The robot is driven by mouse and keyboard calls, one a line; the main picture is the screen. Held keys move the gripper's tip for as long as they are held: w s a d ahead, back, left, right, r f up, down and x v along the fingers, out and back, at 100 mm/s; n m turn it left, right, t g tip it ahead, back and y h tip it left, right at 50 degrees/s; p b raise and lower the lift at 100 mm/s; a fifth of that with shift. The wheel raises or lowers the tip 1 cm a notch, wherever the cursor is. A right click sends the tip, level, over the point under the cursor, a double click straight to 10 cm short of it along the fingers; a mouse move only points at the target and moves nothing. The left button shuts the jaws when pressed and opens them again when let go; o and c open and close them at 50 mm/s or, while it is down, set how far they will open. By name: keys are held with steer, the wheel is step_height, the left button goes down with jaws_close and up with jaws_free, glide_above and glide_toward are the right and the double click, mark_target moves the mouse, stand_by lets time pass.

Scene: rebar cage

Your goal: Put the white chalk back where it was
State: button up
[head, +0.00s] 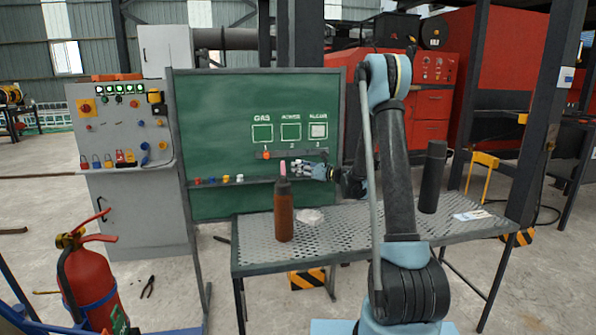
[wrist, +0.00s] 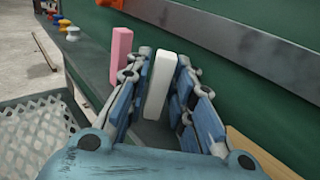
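The white chalk (wrist: 161,85) is a pale upright block between the two fingers of my gripper (wrist: 164,88) in the wrist view. The fingers are drawn in close on both sides of it, and my gripper looks shut on it. A pink chalk (wrist: 121,55) stands upright just left of the fingers. In the head view my gripper (head: 306,170) is in front of the green board (head: 225,120), at its ledge (head: 258,181). The white chalk is hard to make out there. Whether its lower end touches the ledge cannot be told.
Several small coloured pieces lie on the ledge to the left. A brown bottle (head: 284,212) and a clear crumpled item (head: 310,216) are on the perforated table (head: 340,238) before the board. A dark cylinder (head: 432,178) stands at the table's right.

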steer(key=v, duration=1.1)
steer(key=s+d+n+g+h, duration=0.15)
steer(key=s+n+h, duration=0.35)
steer(key=s, duration=0.6)
steer(key=s+d+n+g+h, duration=0.1)
steer(key=s+n+g+h, duration=0.15)
steer(key=s+n, duration=0.75)
steer(key=s+d+f+n+g+h, duration=0.1)
steer(key=s+d+f+n+h, duration=0.1)
steer(key=s+d, duration=0.3)
steer(key=s+d+f+n+h, duration=0.3)
steer(key=s+d+n, duration=0.1)
steer(key=s, duration=0.8)
steer(key=s+d+f+n+g+h, duration=0.1)
steer(key=s+d+f+n+h, duration=0.2)
steer(key=s+d, duration=0.3)
steer(key=s, duration=0.3)
steer(key=shift+g, duration=0.3)
steer(key=shift+a, duration=0.1)
steer(key=shift+w+f, duration=0.25)
steer(key=shift+w, duration=0.15)
